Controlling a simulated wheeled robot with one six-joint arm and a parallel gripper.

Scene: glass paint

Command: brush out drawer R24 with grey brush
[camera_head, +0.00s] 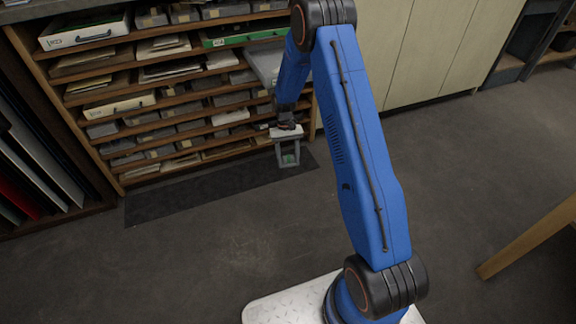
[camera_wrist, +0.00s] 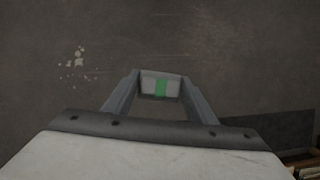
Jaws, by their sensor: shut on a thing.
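My gripper (camera_head: 288,158) hangs low in front of the drawer cabinet, above the floor, with its fingers pointing down. It is shut on a small light-grey block with a green patch (camera_wrist: 160,86), held between the fingertips. This may be the grey brush; no bristles show. A light-grey drawer or tray (camera_head: 264,62) sticks out of the cabinet at upper right, partly hidden behind my arm. It stands above and behind my gripper. Drawer labels are too small to read, so I cannot tell which is R24.
The wooden cabinet (camera_head: 58,66) holds several rows of grey drawers and papers. A dark mat (camera_head: 190,193) lies along its foot. Upright panels (camera_head: 40,165) stand at left. A wooden leg (camera_head: 530,236) stands at right. Grey floor is clear in the middle.

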